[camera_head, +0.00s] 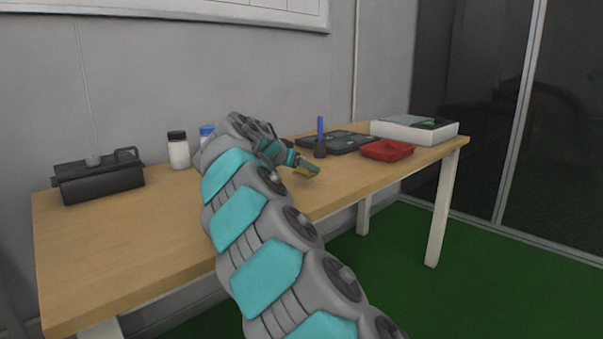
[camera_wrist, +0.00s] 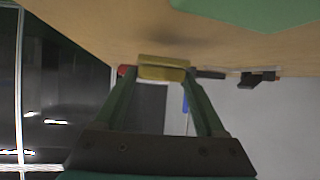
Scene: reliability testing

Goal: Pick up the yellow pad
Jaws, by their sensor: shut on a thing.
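The yellow pad (camera_wrist: 163,73) is between the two fingertips of my gripper (camera_wrist: 163,78) in the wrist view. My gripper is shut on it. In the head view the pad (camera_head: 305,173) shows small at the tip of my gripper (camera_head: 305,167), over the front part of the wooden table (camera_head: 110,255). My gripper's fingers partly hide the pad. I cannot tell whether the pad touches the table top.
A red tray (camera_head: 387,151), a white box (camera_head: 414,130), a dark board (camera_head: 338,142) and a blue-handled tool (camera_head: 320,137) are to the right. A black case (camera_head: 98,180) and a white bottle (camera_head: 178,151) stand at the left. The table's left front is clear.

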